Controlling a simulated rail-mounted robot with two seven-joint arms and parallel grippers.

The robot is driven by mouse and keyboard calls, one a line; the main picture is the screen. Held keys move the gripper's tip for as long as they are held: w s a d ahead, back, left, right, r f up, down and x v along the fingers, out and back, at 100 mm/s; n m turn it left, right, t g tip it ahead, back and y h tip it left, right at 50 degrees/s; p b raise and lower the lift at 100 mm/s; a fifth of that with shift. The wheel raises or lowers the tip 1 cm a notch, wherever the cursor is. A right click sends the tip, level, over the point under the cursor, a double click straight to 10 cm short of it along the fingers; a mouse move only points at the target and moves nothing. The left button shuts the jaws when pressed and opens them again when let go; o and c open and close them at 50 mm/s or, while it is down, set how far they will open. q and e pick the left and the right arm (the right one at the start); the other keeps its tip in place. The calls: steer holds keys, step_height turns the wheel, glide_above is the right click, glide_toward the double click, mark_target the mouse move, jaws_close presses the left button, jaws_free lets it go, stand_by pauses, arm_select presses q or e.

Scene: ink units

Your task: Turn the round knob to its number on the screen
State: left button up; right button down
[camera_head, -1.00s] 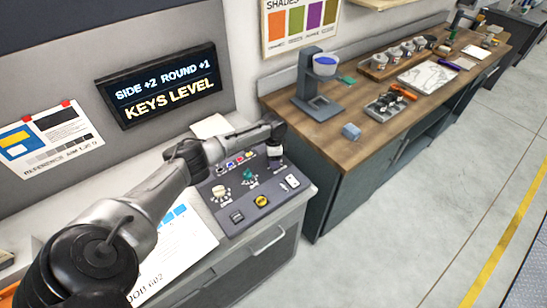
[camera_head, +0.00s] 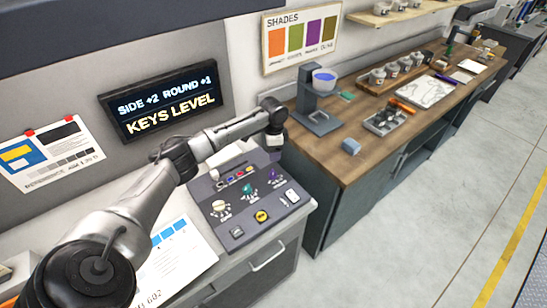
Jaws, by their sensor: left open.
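The screen (camera_head: 165,99) on the wall reads "SIDE +2 ROUND +1" and "KEYS LEVEL". The grey control panel (camera_head: 215,241) below it carries a cream knob (camera_head: 219,206), a teal knob (camera_head: 247,189) and a purple knob (camera_head: 273,177), each with marks around it. I cannot tell for sure which one is the round knob. My left gripper (camera_head: 275,156) points down, open, over the panel's far right part, above and behind the purple knob. It appears apart from the knobs; its fingertips are small and unclear. My right gripper is not in view.
The panel also has a row of small coloured keys (camera_head: 234,178), a yellow button (camera_head: 261,216) and a white switch (camera_head: 291,196). A printed sheet (camera_head: 178,262) lies left of it. A wooden bench (camera_head: 350,168) with a grey stand (camera_head: 317,120) is at the right.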

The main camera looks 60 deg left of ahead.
arm_select(q)
steer(key=shift+r, duration=0.75)
